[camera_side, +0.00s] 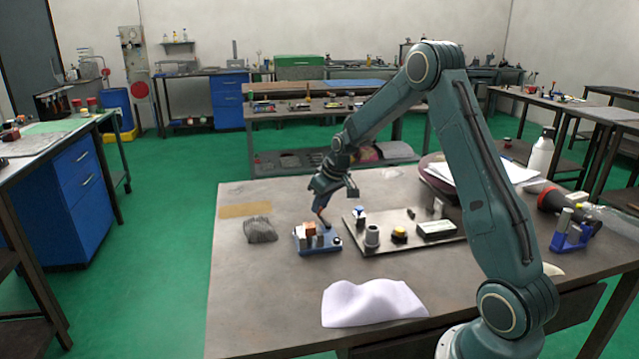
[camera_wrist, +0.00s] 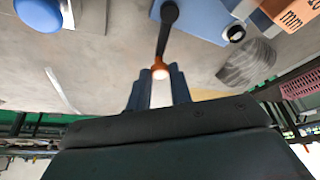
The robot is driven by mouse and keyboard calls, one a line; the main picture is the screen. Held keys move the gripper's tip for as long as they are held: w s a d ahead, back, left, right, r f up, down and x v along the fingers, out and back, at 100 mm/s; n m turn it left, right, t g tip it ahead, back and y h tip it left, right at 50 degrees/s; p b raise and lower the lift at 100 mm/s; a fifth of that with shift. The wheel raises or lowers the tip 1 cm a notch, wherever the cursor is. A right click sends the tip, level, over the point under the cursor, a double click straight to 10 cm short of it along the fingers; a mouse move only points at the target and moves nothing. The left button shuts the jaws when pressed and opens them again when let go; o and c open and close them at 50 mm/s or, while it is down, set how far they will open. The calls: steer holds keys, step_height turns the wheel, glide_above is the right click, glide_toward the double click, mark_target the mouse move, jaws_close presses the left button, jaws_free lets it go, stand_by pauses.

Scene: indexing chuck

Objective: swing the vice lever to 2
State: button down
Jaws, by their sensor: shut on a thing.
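The vice is a small blue block (camera_side: 304,243) with an orange-brown piece between its jaws, on the table in the side view. In the wrist view its blue body (camera_wrist: 203,20) is at the top. Its lever (camera_wrist: 164,38) is a dark arm with an orange collar and a pale tip, running down toward my fingers. My gripper (camera_side: 323,206) is above the vice, pointing down. In the wrist view my gripper (camera_wrist: 160,82) is shut on the lever's tip end. The number marks for the lever positions are not readable.
A dark tray (camera_side: 395,243) with a metal cylinder, a yellow-topped button and a box lies right of the vice. A grey crumpled lump (camera_side: 260,230) lies left. A white cloth (camera_side: 372,302) lies in front. The table's left front is clear.

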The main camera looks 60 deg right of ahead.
steer(key=shift+a+n, duration=0.1)
steer(key=shift+n, duration=0.2)
steer(key=n, duration=0.1)
steer(key=a+n+y, duration=0.1)
steer(key=n, duration=0.1)
steer(key=shift+w+a, duration=0.1)
steer(key=shift+w, duration=0.25)
steer(key=n+y, duration=0.1)
steer(key=a+n, duration=0.1)
steer(key=n, duration=0.1)
steer(key=shift+w+a+n+y, duration=0.15)
steer(key=shift+a+n+y, duration=0.15)
steer(key=shift+y, duration=0.1)
steer(key=a+n, duration=0.1)
steer(key=n, duration=0.1)
steer(key=n+g+y, duration=0.1)
steer(key=shift+a+n, duration=0.35)
steer(key=shift+n, duration=0.05)
steer(key=shift+s+a+n+g+y, duration=0.3)
steer(key=shift+a+n+g, duration=0.1)
steer(key=shift+n, duration=0.6)
steer(key=shift+s+a+n+g+y, duration=0.2)
steer(key=shift+s+a+n+g, duration=0.15)
steer(key=shift+n, duration=0.65)
steer(key=c, duration=1.3)
jaws_free()
steer(key=shift+o, duration=0.2)
